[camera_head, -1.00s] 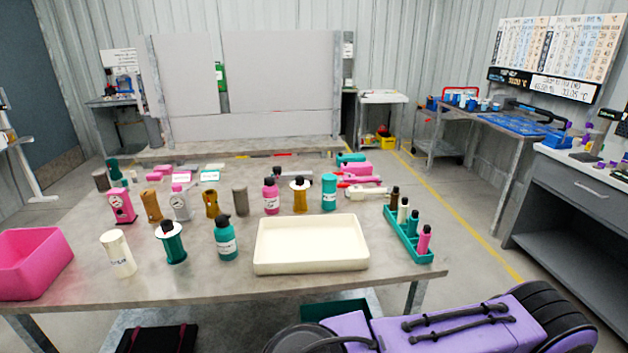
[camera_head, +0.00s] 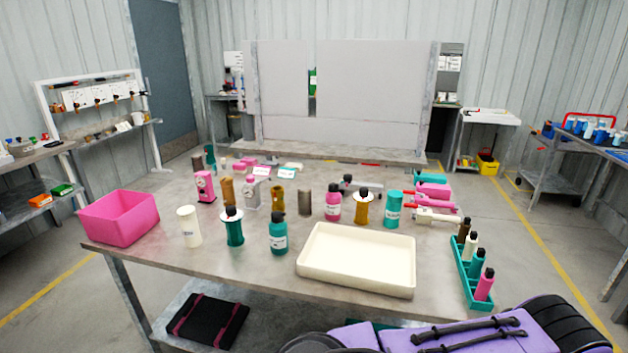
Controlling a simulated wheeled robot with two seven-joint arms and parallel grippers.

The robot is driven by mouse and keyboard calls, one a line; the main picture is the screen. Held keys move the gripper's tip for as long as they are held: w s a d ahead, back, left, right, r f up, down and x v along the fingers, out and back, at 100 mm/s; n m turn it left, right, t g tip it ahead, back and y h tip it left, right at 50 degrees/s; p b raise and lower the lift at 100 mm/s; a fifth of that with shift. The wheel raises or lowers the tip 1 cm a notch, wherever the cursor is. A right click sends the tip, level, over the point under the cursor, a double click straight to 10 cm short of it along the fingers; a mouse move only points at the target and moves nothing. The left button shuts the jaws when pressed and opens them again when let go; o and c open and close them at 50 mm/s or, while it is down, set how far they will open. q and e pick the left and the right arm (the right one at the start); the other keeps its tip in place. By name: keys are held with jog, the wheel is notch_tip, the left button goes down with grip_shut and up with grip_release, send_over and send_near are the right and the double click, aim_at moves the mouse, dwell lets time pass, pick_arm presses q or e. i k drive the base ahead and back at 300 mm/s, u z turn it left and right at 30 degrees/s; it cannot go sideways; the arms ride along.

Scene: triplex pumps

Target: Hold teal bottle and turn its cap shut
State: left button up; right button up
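A teal bottle (camera_head: 278,237) with a black cap and a white label stands upright near the front middle of the table, just left of the cream tray. Its cap sits on top; I cannot tell how tightly it is closed. A smaller teal bottle (camera_head: 477,265) with a dark cap stands in the teal rack (camera_head: 459,277) at the right, among other small bottles. Neither of my grippers shows in the head view. A purple and black part of my own body fills the lower right, well apart from the bottles.
The cream tray (camera_head: 356,283) lies right of the teal bottle. A white cylinder (camera_head: 188,226) and a teal pump-like part with a white disc (camera_head: 233,229) stand to its left. A pink bin (camera_head: 118,218) sits at the left. Several parts crowd behind; the table's front edge is clear.

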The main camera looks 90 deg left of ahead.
aim_at(277, 217)
jog(key=u, duration=2.6)
